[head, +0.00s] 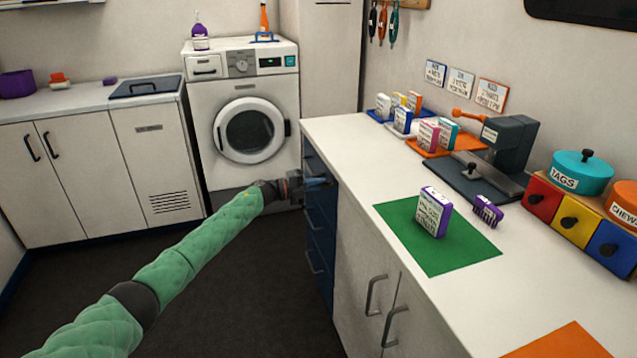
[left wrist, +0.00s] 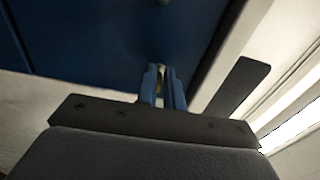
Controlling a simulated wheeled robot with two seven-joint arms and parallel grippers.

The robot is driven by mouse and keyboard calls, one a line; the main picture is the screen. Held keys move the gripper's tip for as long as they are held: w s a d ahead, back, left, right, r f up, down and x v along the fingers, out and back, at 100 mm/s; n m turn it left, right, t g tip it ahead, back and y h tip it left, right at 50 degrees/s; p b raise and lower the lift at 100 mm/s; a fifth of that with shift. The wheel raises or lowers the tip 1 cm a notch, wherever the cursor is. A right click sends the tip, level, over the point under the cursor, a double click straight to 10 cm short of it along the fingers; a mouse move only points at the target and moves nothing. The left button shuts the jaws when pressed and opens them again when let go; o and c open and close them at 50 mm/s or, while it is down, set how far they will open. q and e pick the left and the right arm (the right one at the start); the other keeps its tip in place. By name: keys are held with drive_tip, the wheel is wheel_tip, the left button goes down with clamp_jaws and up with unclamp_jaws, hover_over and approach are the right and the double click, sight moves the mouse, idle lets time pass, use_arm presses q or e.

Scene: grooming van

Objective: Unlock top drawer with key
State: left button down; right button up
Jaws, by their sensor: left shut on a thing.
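The blue drawer stack is at the left end of the counter in the head view, and its top drawer (head: 314,160) is just below the worktop. My left gripper (head: 318,182) is at the front of this stack, near the top drawer. In the left wrist view, the two blue fingers (left wrist: 163,88) are close together with a small brass-coloured piece, seemingly the key (left wrist: 161,74), between them. They point at a dark blue front (left wrist: 100,35). The lock is hidden, and I cannot tell whether the key is in it. My right gripper is out of view.
The white counter (head: 350,150) runs along the right, with a green mat (head: 395,215), a purple-white box (head: 433,211) and a brush (head: 487,210). A washing machine (head: 245,110) stands behind my left gripper. The dark floor (head: 230,300) is clear.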

use_arm(q)
drive_tip(key=shift+w+a+r, duration=0.1)
drive_tip(key=shift+a, duration=0.05)
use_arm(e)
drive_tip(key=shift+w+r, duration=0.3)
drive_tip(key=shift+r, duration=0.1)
use_arm(q)
drive_tip(key=c, duration=1.5)
unclamp_jaws()
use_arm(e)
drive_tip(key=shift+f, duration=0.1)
use_arm(q)
drive_tip(key=v, duration=0.7)
drive_tip(key=shift+a+b, duration=0.3)
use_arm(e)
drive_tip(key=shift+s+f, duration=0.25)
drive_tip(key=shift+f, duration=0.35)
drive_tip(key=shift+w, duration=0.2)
